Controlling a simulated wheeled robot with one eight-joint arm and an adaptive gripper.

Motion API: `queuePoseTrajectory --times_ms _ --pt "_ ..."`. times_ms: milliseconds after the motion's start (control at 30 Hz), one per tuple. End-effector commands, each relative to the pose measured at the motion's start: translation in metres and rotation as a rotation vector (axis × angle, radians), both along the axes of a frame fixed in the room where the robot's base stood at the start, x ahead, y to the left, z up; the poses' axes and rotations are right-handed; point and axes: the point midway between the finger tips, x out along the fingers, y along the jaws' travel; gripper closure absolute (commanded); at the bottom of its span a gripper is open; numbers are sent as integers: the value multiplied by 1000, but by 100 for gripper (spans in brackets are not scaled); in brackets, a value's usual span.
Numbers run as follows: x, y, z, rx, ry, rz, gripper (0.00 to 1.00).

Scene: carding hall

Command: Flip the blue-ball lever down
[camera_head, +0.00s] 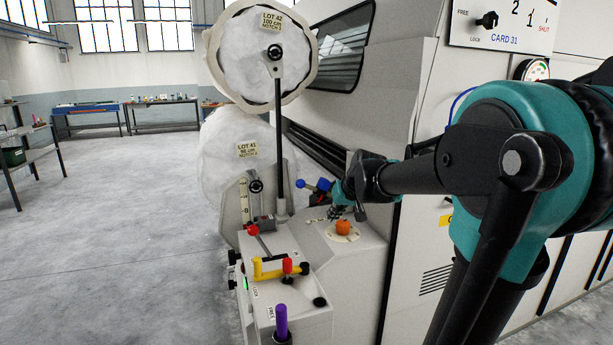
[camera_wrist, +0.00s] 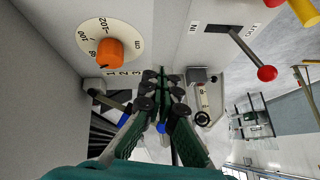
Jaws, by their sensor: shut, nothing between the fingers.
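My gripper (camera_wrist: 162,76) is shut and empty. Its black fingertips are together above the grey machine console. In the head view it sits beside the blue parts, to the right of them. One blue ball (camera_head: 300,183) is on a dark stem at the left of my gripper. A second blue part (camera_head: 323,184) is close against it. In the wrist view, a dark lever on a grey block ends in a blue tip (camera_wrist: 123,120) left of my fingers. Another blue bit (camera_wrist: 161,127) shows between the fingers. Contact with the lever cannot be told.
An orange knob (camera_head: 343,227) with a dial is just below my gripper. The red-ball lever (camera_head: 252,230), yellow handle (camera_head: 270,270) and purple handle (camera_head: 281,320) stand on the console. A tall black rod (camera_head: 278,140) rises behind. Open floor is at left.

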Motion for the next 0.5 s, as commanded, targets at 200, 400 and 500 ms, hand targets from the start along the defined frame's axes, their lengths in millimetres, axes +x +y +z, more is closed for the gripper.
queuePoseTrajectory --times_ms 200,400,500 --pt "96 14 99 81 -110 32 100" --pt "140 20 152 121 -172 44 100" --pt "149 21 163 129 -186 45 100"
